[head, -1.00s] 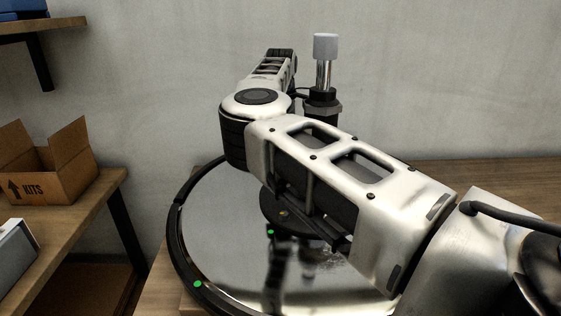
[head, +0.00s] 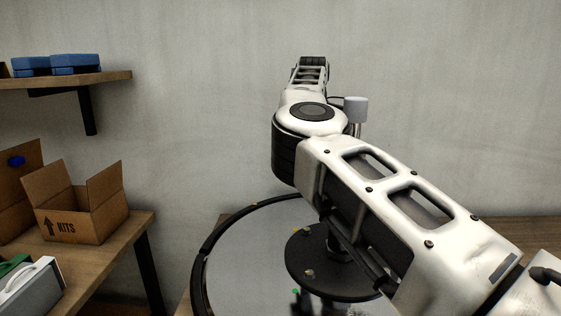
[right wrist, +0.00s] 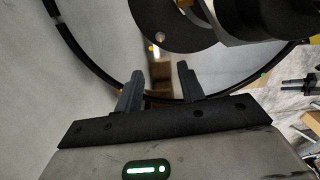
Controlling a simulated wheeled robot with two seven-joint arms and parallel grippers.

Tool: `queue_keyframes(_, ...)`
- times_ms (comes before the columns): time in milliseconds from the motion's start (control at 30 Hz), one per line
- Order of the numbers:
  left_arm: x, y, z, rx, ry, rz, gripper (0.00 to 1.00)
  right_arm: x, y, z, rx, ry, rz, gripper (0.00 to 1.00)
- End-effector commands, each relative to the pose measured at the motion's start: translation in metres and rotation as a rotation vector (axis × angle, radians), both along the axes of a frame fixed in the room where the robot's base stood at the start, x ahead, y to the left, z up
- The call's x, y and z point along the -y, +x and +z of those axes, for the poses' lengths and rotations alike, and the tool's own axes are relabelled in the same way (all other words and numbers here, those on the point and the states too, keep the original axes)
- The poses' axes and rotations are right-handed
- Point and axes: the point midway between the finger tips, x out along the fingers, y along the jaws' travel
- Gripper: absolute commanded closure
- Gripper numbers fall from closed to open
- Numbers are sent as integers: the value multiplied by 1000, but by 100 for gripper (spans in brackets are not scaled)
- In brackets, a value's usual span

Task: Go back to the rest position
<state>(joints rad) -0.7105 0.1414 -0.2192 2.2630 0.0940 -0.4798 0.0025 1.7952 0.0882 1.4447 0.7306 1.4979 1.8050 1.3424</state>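My right arm crosses the head view from the lower right and hides most of what is behind it. My right gripper (right wrist: 160,78) shows in the right wrist view with its two dark fingers apart and nothing between them. A metal post with a pale grey cap (head: 356,105) stands behind my arm, mostly hidden. My left gripper is in neither view.
At the left, a wooden table (head: 113,262) holds an open KITS carton (head: 72,218) and a white case (head: 33,290). A wall shelf (head: 97,79) above carries blue items (head: 75,63). The plain wall between shelf and arm is clear.

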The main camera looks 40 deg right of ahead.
Motion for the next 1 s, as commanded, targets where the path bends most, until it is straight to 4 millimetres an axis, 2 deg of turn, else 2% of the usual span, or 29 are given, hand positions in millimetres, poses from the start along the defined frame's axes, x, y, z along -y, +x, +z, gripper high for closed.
queue_keyframes(167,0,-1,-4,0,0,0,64,-1,0,-18,-3,0,0,61)
queue_keyframes(800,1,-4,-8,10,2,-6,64,-1,-1,-137,-4,1,0,61)
queue_keyframes(1000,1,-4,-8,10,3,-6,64,0,0,-156,-2,2,1,61)
